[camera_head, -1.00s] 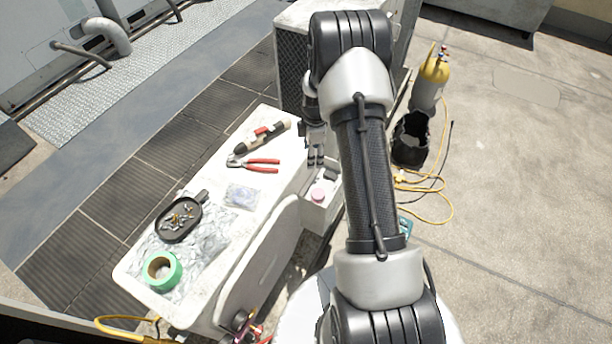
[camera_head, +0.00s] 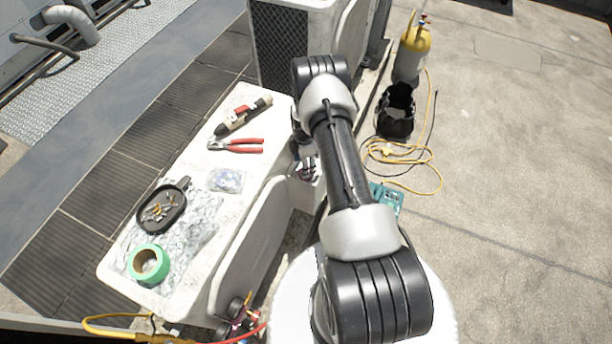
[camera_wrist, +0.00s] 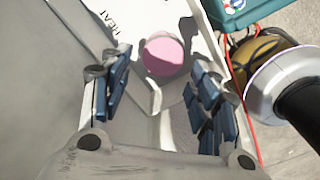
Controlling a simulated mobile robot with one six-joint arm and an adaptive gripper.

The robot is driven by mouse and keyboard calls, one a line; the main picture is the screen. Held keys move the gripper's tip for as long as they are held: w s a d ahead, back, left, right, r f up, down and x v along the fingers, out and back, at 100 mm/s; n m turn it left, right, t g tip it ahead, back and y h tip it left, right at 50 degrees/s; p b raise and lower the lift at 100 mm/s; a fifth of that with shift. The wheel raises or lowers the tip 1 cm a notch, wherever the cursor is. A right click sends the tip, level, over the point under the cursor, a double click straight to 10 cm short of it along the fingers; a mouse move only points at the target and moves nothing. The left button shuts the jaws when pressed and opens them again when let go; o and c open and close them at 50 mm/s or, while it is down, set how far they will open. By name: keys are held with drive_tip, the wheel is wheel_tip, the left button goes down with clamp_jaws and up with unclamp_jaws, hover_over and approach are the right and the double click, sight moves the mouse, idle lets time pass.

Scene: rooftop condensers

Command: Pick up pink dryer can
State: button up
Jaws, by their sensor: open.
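The pink dryer can (camera_wrist: 165,55) shows in the wrist view as a round pink top, just beyond and between the fingertips of my gripper (camera_wrist: 163,95). The two blue-padded fingers stand apart to its left and right, and nothing is held. The can is beside a white surface marked with dark letters. In the head view my gripper (camera_head: 308,170) is low at the right side of the white condenser top, partly behind my arm. The can is hidden there.
The white condenser top (camera_head: 115,268) carries a green tape roll (camera_head: 148,264), a black tray (camera_head: 160,208), red-handled pliers (camera_head: 236,146) and a torch-like tool (camera_head: 243,115). A teal box (camera_head: 386,198), a black bag (camera_head: 396,112) and a yellow cylinder (camera_head: 414,48) stand to the right.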

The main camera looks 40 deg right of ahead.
drive_tip(key=f, duration=0.2)
drive_tip(key=f+b, duration=0.1)
drive_tip(key=f, duration=0.1)
drive_tip(key=f+b, duration=0.1)
drive_tip(key=f, duration=0.1)
drive_tip(key=shift+s+d, duration=0.2)
drive_tip(key=shift+s, duration=0.05)
drive_tip(key=shift+r, duration=0.15)
drive_tip(key=shift+c, duration=0.5)
drive_tip(key=c, duration=0.8)
drive_tip(key=shift+o, duration=0.2)
drive_tip(key=shift+r, duration=0.1)
